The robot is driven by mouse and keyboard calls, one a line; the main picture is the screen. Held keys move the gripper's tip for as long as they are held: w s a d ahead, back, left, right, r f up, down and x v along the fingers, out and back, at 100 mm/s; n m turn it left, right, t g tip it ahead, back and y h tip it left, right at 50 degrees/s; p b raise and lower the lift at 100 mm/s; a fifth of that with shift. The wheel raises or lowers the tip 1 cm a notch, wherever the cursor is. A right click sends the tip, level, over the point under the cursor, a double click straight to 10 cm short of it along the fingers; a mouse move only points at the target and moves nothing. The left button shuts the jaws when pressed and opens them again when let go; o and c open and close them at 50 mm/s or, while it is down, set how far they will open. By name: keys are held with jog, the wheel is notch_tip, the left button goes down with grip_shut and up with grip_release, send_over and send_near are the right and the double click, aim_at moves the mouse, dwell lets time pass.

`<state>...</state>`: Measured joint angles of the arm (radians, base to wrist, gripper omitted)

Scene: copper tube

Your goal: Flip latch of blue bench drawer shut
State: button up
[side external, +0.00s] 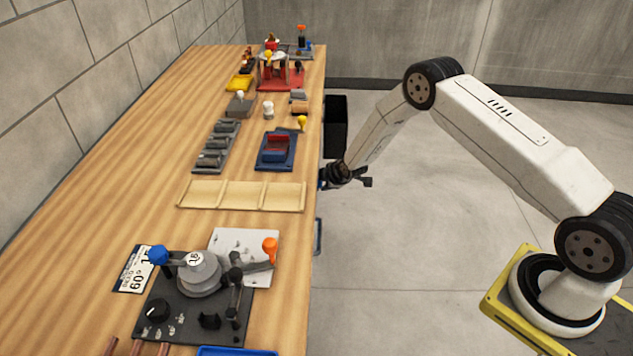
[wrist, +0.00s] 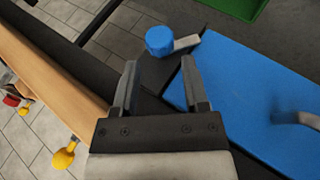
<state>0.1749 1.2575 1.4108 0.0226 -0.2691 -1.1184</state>
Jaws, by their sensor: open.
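The blue drawer (wrist: 255,85) of the bench fills the right of the wrist view. Its grey handle (wrist: 295,118) is blurred at the right edge. The latch (wrist: 160,40) has a round blue knob and a short pale lever, and sits on the dark panel beside the drawer's corner. The lever points right, close to the drawer's edge; whether it overlaps the drawer I cannot tell. My gripper (wrist: 158,75) is open and empty, with the latch just beyond its fingertips. In the side view my gripper (side external: 362,178) is beside the bench's front edge; the latch is hidden there.
The wooden bench (side external: 150,170) carries a wooden tray (side external: 241,195), a blue fixture (side external: 276,150) and a dark machine plate (side external: 190,315). A black bin (side external: 335,125) hangs by the bench front. A green bin (wrist: 235,6) shows in the wrist view.

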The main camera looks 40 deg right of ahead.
jog(key=shift+v, duration=1.05)
jog(key=shift+o, duration=1.3)
jog(key=shift+d+f+n+t, duration=0.6)
jog(key=shift+d+f+t, duration=0.15)
jog(key=shift+f+t, duration=0.15)
jog(key=shift+s+f+n+t+y, duration=0.35)
jog(key=shift+s+n+t, duration=0.15)
jog(key=shift+t, duration=0.25)
jog(key=shift+s+f+n+t+y, duration=0.25)
jog(key=shift+s+n+t+y, duration=0.15)
jog(key=shift+n+t, duration=0.35)
jog(key=shift+s+f+n+t+y, duration=0.35)
jog(key=shift+s+n+t, duration=0.1)
jog(key=shift+t, duration=0.35)
jog(key=shift+w, duration=0.2)
